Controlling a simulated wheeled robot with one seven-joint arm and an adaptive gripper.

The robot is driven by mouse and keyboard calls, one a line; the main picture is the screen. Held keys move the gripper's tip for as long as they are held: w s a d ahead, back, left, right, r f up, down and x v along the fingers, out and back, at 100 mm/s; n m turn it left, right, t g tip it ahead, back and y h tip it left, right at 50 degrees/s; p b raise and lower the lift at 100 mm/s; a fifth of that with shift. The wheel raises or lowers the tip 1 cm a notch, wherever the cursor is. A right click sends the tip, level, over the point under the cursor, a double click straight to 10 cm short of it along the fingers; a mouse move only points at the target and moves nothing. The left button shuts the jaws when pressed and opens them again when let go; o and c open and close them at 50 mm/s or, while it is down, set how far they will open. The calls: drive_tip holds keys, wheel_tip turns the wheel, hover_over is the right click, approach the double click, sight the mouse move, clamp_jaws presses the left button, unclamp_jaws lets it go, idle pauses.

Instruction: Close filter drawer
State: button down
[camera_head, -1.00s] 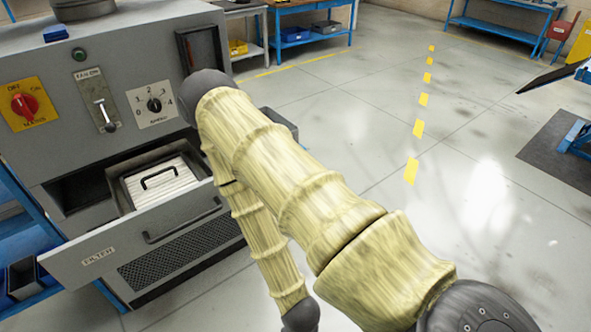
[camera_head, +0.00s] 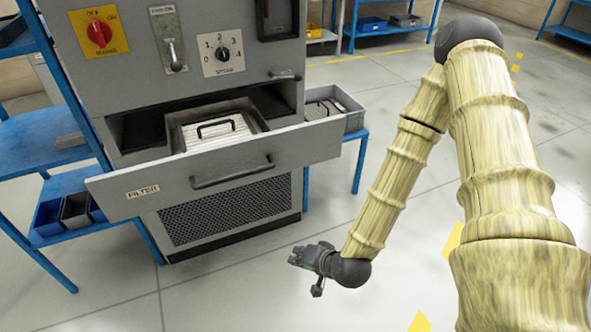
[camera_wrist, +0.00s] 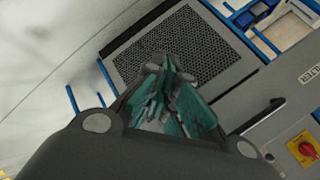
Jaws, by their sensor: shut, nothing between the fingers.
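The grey filter drawer (camera_head: 225,165) is pulled out of the cabinet. Its front carries a FILTER label and a dark bar handle (camera_head: 232,174). A white pleated filter (camera_head: 215,131) with its own black handle lies inside the drawer. My gripper (camera_head: 297,257) is low, in front of the cabinet and below and to the right of the drawer handle, apart from it. In the wrist view, my gripper (camera_wrist: 165,92) is shut and empty, with the perforated grille behind it. The drawer handle (camera_wrist: 262,113) shows at the right of that view.
The cabinet (camera_head: 150,75) has a red mains knob (camera_head: 99,33), a lever switch (camera_head: 174,52) and a speed dial (camera_head: 222,54). A grey bin (camera_head: 345,110) stands on a blue stand at the right. Blue shelving (camera_head: 45,140) is at the left. Floor in front is clear.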

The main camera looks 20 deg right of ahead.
drive_tip(key=w+d+r+m+t+b, duration=0.4)
drive_tip(key=w+r+t+b, duration=0.1)
drive_tip(key=w, duration=0.3)
drive_tip(key=m+t+h+b, duration=0.3)
drive_tip(key=m+t+b, duration=0.1)
drive_tip(key=m, duration=0.1)
approach(292, 153)
drive_tip(key=w, duration=0.7)
drive_tip(key=shift+a+f, duration=0.1)
drive_tip(key=shift+f, duration=0.05)
